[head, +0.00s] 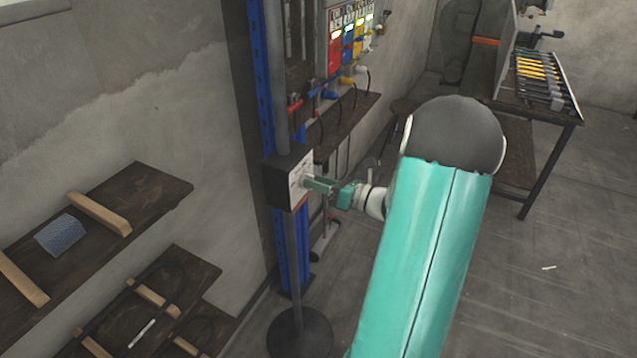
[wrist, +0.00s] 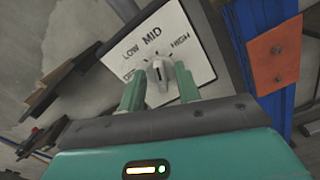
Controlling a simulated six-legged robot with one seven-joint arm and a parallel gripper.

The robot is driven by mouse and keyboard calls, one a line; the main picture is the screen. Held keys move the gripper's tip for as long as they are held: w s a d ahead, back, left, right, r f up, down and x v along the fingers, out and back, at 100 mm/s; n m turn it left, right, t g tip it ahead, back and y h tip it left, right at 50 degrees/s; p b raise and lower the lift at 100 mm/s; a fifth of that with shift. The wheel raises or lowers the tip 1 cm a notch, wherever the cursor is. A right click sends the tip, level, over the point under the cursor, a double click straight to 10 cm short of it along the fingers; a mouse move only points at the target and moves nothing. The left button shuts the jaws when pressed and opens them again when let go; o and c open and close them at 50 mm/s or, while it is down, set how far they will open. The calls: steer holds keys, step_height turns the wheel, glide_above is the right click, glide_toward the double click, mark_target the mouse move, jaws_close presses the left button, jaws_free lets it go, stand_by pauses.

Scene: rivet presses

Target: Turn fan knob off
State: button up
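The fan knob (wrist: 160,70) is a small pale knob on a white dial plate (wrist: 178,45). The plate reads LOW, MID and HIGH, with a partly blocked label at the lower left. The knob's pointer seems turned toward MID, but it is small. My gripper (wrist: 158,76) has its two green fingers apart, one on each side of the knob, with gaps between them and it. In the head view, my gripper (head: 312,184) is at the face of the dark control box (head: 281,186) on a pole; the knob is hidden there.
The pole stands on a round base (head: 300,334) beside a blue upright (head: 260,70). Wooden shelves (head: 150,192) are at the left. A workbench (head: 570,110) with a rack of tools is at the back right. The floor at the right is mostly clear.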

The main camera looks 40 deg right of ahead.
jaws_close()
steer(key=shift+n, duration=0.4)
steer(key=n, duration=1.7)
steer(key=shift+s+a+f, duration=0.15)
steer(key=shift+s+a, duration=0.05)
steer(key=shift+a, duration=0.2)
